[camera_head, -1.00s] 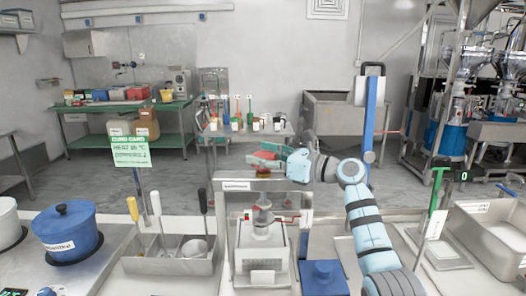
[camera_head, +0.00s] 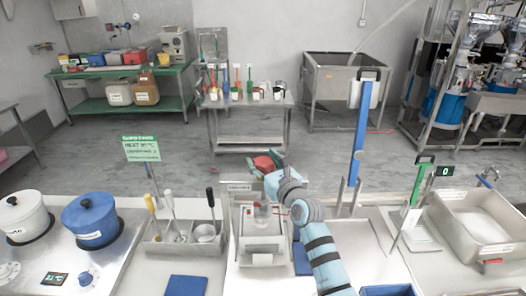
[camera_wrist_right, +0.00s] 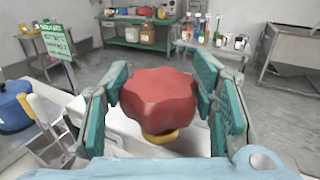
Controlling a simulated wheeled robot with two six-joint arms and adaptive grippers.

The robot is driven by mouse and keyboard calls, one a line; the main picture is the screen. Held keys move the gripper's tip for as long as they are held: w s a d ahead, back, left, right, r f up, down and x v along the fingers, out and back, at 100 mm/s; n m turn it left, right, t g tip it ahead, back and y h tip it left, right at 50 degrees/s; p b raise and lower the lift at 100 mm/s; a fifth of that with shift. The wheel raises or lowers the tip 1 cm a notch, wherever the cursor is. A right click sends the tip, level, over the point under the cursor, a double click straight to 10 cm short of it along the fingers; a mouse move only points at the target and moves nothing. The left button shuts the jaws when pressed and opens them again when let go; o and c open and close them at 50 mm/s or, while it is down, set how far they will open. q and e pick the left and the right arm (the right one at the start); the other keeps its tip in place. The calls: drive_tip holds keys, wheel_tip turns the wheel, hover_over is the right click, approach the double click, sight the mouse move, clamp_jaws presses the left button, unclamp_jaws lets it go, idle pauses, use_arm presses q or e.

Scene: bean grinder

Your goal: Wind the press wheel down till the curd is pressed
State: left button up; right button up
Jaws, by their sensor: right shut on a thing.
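The red lobed press wheel (camera_head: 263,163) stands at the top of the press (camera_head: 262,245), a pale boxy body in a metal frame. My right gripper (camera_wrist_right: 160,95) is shut on the wheel, with a teal pad at each side of it in the right wrist view. A yellow ring (camera_wrist_right: 160,137) shows just under the wheel. In the head view my right arm comes in from the lower right and covers part of the press's right side. I cannot make out the curd. My left gripper is not in view.
A utensil tray (camera_head: 180,247) and a blue pot (camera_head: 92,222) stand left of the press. A blue upright post (camera_head: 359,130), a green-handled stand (camera_head: 418,190) and a steel basin (camera_head: 480,240) are to the right.

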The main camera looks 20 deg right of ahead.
idle(0.3)
drive_tip(key=o, duration=1.2)
drive_tip(key=shift+s, duration=0.1)
drive_tip(key=s, duration=0.4)
drive_tip(key=s+d, duration=0.1)
drive_tip(key=s, duration=0.2)
drive_tip(key=s+d, duration=0.1)
drive_tip(key=s, duration=0.3)
drive_tip(key=shift+s+d, duration=0.2)
drive_tip(key=shift+s, duration=0.15)
drive_tip(key=shift+w, duration=0.1)
